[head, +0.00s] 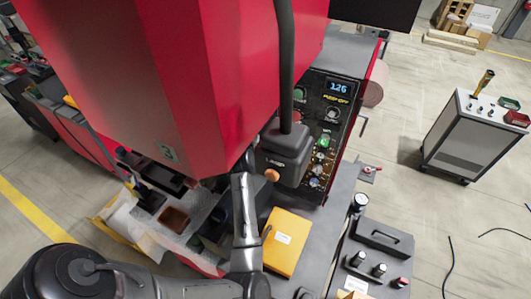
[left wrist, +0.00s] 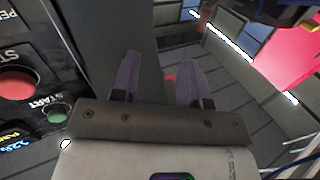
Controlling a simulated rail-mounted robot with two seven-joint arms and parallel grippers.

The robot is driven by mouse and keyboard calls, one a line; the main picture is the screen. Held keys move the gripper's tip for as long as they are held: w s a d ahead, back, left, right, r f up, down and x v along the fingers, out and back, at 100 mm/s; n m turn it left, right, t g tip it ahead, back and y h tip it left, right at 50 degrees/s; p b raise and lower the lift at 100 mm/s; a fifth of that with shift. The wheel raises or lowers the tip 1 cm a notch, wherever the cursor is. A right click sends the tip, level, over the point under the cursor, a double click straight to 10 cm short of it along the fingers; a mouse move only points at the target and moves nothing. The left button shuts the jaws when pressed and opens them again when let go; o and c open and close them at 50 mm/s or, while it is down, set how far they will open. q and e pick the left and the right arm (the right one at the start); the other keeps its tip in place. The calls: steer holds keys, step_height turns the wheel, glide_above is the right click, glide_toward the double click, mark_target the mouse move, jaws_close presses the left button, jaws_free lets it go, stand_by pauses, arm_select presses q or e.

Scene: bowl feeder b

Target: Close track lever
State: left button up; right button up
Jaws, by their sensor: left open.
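No part can be surely made out as the track lever. In the head view an orange knob (head: 271,175) sits at the lower left of a dark hanging box (head: 288,148) on the machine, close to the end of my left arm. My left gripper (left wrist: 160,57) shows in the left wrist view with its two purplish fingers apart and nothing held between them. A dark grey flat surface lies behind the left finger, and a small reddish patch (left wrist: 170,79) shows between the fingers, too blurred to name. My right gripper is not in view.
A large red machine (head: 200,80) fills the upper left. Its control panel (head: 328,125) is right of the dark box; a red stop button (left wrist: 15,84) and green start button (left wrist: 57,114) show in the wrist view.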

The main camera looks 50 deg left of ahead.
arm_select(q)
steer(key=d+f+m+t+h+p, duration=0.1)
steer(key=d+f+m+t+h, duration=0.2)
steer(key=d+m+h, duration=0.3)
steer(key=shift+s+d+f, duration=0.3)
steer(key=shift+d+f, duration=0.4)
steer(key=shift+d, duration=1.8)
